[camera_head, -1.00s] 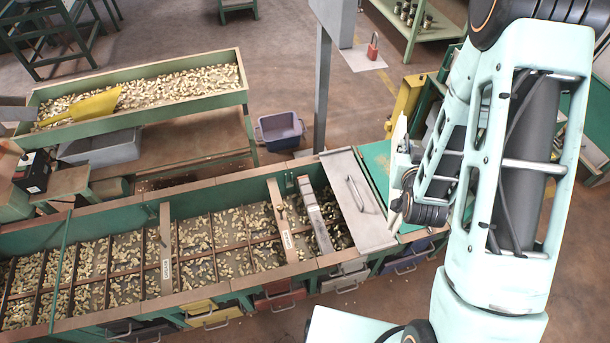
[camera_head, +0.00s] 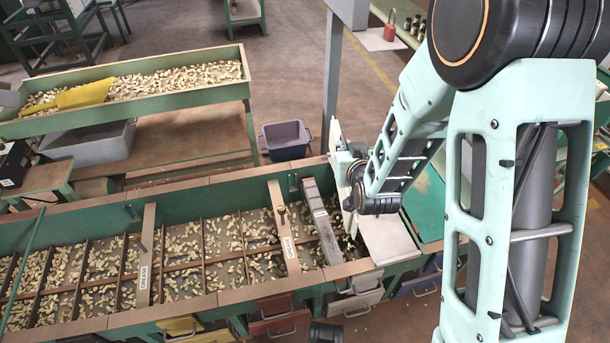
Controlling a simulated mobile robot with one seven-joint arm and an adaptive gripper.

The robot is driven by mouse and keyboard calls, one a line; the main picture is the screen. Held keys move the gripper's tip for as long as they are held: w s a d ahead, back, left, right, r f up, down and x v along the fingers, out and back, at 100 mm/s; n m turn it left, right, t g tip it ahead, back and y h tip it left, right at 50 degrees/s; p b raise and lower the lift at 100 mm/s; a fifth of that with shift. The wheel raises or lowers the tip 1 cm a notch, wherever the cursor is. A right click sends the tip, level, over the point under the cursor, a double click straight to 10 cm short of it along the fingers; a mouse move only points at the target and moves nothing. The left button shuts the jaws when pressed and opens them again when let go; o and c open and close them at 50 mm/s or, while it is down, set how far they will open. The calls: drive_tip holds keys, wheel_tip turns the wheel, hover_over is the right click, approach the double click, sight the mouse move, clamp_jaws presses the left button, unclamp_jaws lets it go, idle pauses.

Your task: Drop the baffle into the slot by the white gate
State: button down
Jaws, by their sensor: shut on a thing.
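My gripper (camera_head: 349,183) is shut on a pale, flat upright plate, which I take to be the baffle (camera_head: 337,160). They are over the right end of the long green nut trough (camera_head: 225,292). The fingertips are mostly hidden behind the plate and wrist. A grey-white crosspiece (camera_head: 321,222), probably the white gate, spans the trough just left of the plate. The plate is apart from it in the picture. The slot itself and the plate's lower edge are not clearly visible.
Two tan labelled dividers (camera_head: 146,255) (camera_head: 283,228) cross the trough farther left. A pale metal cover (camera_head: 390,240) lies at its right end, partly behind my arm. A grey post (camera_head: 332,75) rises behind the trough. A purple bin (camera_head: 286,140) stands on the floor.

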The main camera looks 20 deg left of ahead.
drive_tip(key=s+a+f+n+y+b, duration=0.1)
drive_tip(key=s+a+f+n+b, duration=0.1)
drive_tip(key=a+f+b, duration=0.8)
drive_tip(key=shift+s+f+g+y+b, duration=0.15)
drive_tip(key=shift+f+g+y+b, duration=0.15)
drive_tip(key=shift+g+y+b, duration=0.1)
drive_tip(key=shift+s, duration=0.1)
idle(0.6)
drive_tip(key=shift+f+b, duration=0.1)
drive_tip(key=shift+b, duration=0.2)
wheel_tip(320, 180, down, 6)
drive_tip(key=b, duration=0.5)
idle(0.6)
drive_tip(key=shift+d+f, duration=0.1)
idle(0.7)
